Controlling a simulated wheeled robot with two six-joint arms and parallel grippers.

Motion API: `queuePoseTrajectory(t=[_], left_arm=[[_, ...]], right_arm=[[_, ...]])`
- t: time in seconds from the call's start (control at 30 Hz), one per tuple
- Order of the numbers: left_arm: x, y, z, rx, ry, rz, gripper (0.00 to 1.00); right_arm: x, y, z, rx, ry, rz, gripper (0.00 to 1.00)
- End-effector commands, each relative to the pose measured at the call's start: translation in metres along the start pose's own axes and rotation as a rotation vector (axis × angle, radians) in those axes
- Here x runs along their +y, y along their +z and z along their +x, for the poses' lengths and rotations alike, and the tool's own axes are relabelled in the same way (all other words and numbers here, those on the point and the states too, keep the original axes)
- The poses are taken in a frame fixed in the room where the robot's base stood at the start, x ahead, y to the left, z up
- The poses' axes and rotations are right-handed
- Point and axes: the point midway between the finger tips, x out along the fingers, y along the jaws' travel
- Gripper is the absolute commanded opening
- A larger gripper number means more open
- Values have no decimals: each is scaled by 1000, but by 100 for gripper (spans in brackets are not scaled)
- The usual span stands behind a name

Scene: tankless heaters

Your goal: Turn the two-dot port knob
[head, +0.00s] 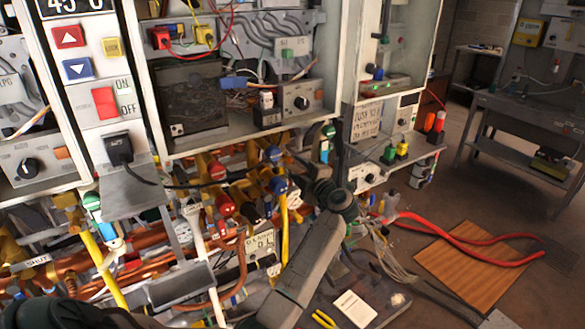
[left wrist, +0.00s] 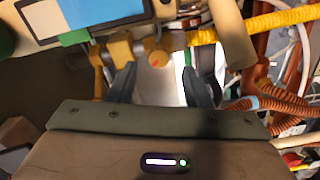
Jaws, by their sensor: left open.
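My left gripper (head: 308,168) reaches in among the valves and pipes below the middle heater cabinet; its fingertips are hard to make out in the head view. In the left wrist view my left gripper (left wrist: 159,76) is open, with its two dark fingers apart and nothing held. A round brass-yellow knob (left wrist: 158,54) with a small red mark lies ahead, between the finger lines. Another yellow fitting (left wrist: 120,47) is just left of it, near the left finger. I cannot make out dots on either, so I cannot tell which is the two-dot port knob. My right gripper is not in view.
Red-handled valves (head: 217,171), yellow pipes and copper tubing crowd the space around my left arm. A panel with a blue label (left wrist: 75,12) is at the wrist view's upper left. A yellow corrugated hose (left wrist: 270,22) is at its upper right. Red hose (head: 470,245) lies on the floor.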

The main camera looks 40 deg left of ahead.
Motion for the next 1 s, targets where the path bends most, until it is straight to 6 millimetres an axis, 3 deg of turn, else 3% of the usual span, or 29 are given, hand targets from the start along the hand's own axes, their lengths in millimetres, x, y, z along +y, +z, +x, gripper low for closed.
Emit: queuePoseTrajectory(t=[0.2,0.4,0.8,0.87,1.0], left_arm=[[-3,1,-43,-2,-2,-2,45],[-1,0,-62,0,-1,-1,45],[1,0,-64,0,-1,18,45],[4,-1,-64,1,-1,69,45],[10,-1,-65,2,-2,346,45]], right_arm=[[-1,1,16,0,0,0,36],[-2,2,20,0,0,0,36],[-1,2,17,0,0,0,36],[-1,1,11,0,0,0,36],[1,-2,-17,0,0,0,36]])
